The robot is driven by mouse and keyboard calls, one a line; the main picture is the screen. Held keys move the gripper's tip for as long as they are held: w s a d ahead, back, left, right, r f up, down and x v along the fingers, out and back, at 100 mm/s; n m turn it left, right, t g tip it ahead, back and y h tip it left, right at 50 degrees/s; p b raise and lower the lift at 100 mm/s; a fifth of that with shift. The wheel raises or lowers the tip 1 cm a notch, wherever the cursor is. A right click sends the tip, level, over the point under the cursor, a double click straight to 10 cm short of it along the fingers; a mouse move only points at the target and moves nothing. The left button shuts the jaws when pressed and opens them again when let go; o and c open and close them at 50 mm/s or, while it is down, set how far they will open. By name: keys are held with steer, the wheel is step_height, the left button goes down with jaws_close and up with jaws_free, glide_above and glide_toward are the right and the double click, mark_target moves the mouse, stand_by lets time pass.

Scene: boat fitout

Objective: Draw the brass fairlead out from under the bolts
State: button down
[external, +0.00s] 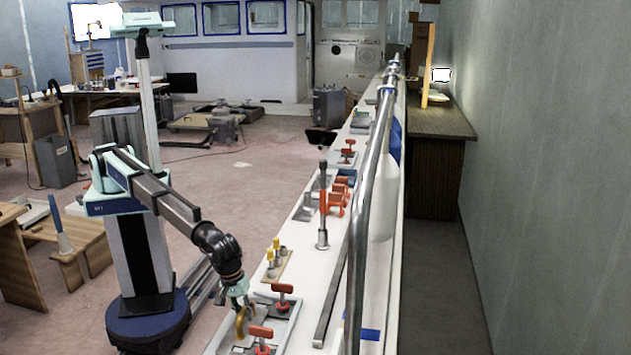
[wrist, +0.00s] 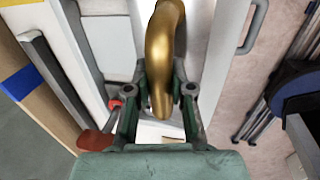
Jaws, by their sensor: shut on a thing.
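My gripper (external: 240,297) is low over the near end of the long white deck. It is shut on the brass fairlead (external: 241,324), a curved gold piece. In the wrist view the fairlead (wrist: 166,45) rises between the two green fingers of my gripper (wrist: 161,88) and runs off the top edge. Two red-handled bolts stand close by: one bolt (external: 283,290) right of the fairlead, the other bolt (external: 261,334) nearer the camera. A red handle (wrist: 95,141) shows left of the fingers in the wrist view. Whether the fairlead's lower end touches the deck is unclear.
A long steel rail (external: 362,190) runs along the deck's right side. A wooden block with yellow-topped pegs (external: 274,262), an upright grey post (external: 322,210) and orange clamps (external: 338,190) stand farther along. Open floor lies left of the deck.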

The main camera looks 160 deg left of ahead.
steer(key=shift+s+d, duration=0.5)
steer(key=shift+d, duration=0.35)
steer(key=c, duration=0.9)
jaws_free()
steer(key=shift+c, duration=0.2)
steer(key=shift+r, duration=0.1)
